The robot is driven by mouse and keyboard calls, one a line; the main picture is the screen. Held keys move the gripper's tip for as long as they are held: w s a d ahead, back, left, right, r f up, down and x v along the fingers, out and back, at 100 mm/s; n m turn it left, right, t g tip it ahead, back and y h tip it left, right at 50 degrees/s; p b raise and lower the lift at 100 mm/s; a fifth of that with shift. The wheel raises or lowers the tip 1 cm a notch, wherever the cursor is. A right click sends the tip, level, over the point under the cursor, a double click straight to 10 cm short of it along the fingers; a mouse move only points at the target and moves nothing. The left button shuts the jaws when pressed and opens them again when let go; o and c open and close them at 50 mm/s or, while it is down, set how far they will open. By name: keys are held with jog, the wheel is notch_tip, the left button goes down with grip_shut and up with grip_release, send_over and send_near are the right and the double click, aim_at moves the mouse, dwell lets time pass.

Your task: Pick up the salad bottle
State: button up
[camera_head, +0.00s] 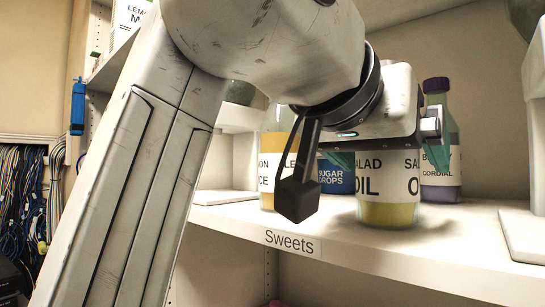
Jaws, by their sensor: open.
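The salad oil bottle (387,214) stands upright near the front of the shelf. It has a white label with parts of "SALAD OIL" and yellow contents below. Its top is hidden behind my gripper. My gripper (390,158) is open and reaches in over the bottle from the upper left. One teal fingertip shows on the left side of the bottle and one on the right. I cannot tell whether the fingers touch it.
A blue sugar drops container (336,178) stands behind and left, partly hidden. A yellow lemon juice bottle (268,190) is further left. A purple cordial bottle (440,160) is close on the right. The shelf (420,250) carries a "Sweets" label; its front right is clear.

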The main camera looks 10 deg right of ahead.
jog(key=c, duration=1.3)
jog(key=shift+r, duration=0.1)
